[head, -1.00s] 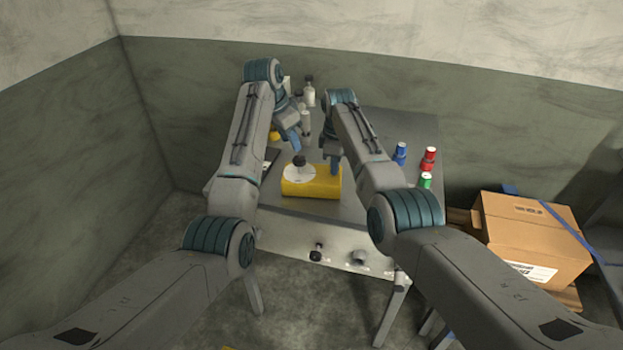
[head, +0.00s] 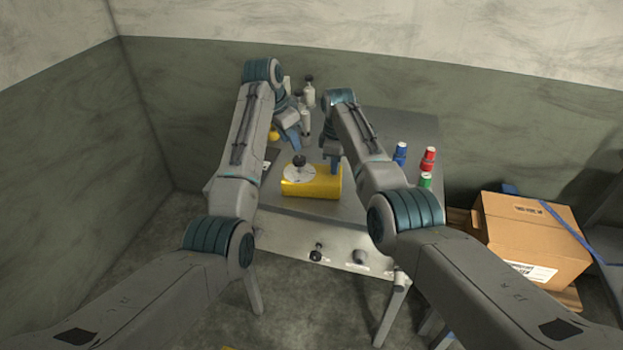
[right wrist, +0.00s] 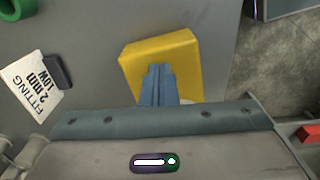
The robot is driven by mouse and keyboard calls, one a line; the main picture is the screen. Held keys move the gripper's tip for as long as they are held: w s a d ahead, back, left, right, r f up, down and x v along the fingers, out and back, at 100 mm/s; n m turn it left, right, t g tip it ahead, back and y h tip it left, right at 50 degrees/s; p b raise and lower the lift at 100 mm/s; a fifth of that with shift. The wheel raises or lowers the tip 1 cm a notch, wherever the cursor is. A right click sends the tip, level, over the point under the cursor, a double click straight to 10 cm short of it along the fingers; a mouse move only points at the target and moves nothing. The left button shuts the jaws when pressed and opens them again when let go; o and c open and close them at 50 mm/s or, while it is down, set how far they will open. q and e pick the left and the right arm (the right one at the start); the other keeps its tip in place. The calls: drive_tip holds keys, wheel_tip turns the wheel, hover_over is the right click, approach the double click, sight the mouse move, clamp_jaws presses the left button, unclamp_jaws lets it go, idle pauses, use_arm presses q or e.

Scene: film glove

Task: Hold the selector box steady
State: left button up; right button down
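The selector box is a yellow block (head: 322,184) on the grey table, with a white dial plate (head: 298,174) and a black knob (head: 299,160) on top. My right gripper (head: 334,165) points down at the right part of the box. In the right wrist view its blue fingers (right wrist: 158,72) lie together over the yellow box (right wrist: 180,58), with nothing visible between them; contact is hard to judge. My left gripper (head: 291,139) is behind and above the knob, apart from it; its finger gap is unclear.
Blue (head: 400,153), red (head: 428,160) and green (head: 425,180) cylinders stand on the table's right. Bottles (head: 309,95) stand at the back. A fitting card (right wrist: 32,80) lies on the table. A cardboard box (head: 530,240) is right of the table.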

drive_tip(key=shift+f, duration=0.2)
drive_tip(key=shift+f, duration=0.15)
idle(0.3)
